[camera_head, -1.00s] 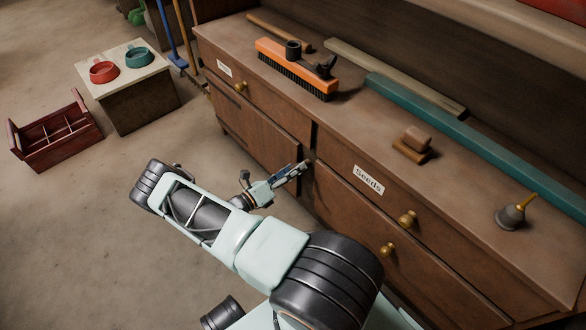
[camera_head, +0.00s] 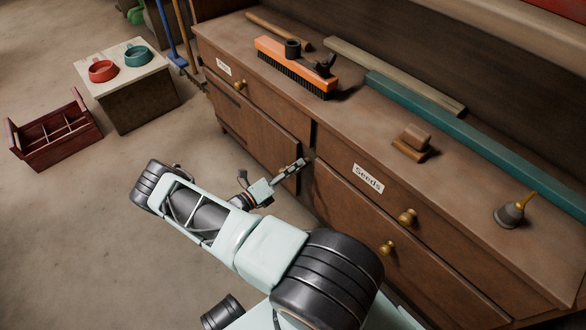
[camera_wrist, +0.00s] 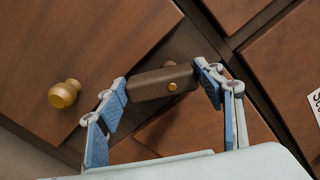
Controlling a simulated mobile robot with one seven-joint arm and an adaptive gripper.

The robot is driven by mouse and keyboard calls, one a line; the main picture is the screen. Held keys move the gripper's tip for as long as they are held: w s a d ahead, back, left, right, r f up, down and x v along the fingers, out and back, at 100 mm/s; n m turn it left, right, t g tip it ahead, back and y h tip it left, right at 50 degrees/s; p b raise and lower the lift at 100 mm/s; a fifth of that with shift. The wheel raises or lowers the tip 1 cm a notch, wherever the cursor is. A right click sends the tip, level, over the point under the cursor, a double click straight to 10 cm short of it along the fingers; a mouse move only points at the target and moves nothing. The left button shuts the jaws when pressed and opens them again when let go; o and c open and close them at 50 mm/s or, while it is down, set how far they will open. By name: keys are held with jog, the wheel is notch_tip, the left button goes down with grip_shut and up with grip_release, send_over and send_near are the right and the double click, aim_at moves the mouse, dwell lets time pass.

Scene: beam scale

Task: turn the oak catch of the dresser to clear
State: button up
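The oak catch (camera_wrist: 160,82) is a short dark-brown bar with a small brass pin, on the dresser front (camera_head: 255,118). In the wrist view it lies nearly level, its right end slightly higher, across the gap between a knobbed drawer front and the door below. My gripper (camera_wrist: 163,83) is open, with one blue-padded finger at each end of the bar. I cannot tell whether the pads touch it. In the head view my gripper (camera_head: 301,164) is at the dresser front, and the catch is hidden there.
The drawer's brass knob (camera_wrist: 64,93) is left of my fingers in the wrist view. The "Seeds" drawer (camera_head: 370,200) is to the right. A brush (camera_head: 297,68) and a wooden block (camera_head: 412,140) rest on the dresser top.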

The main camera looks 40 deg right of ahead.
jog(key=o, duration=0.4)
jog(key=shift+o, duration=0.2)
jog(key=a, duration=1.2)
jog(key=shift+s, duration=0.45)
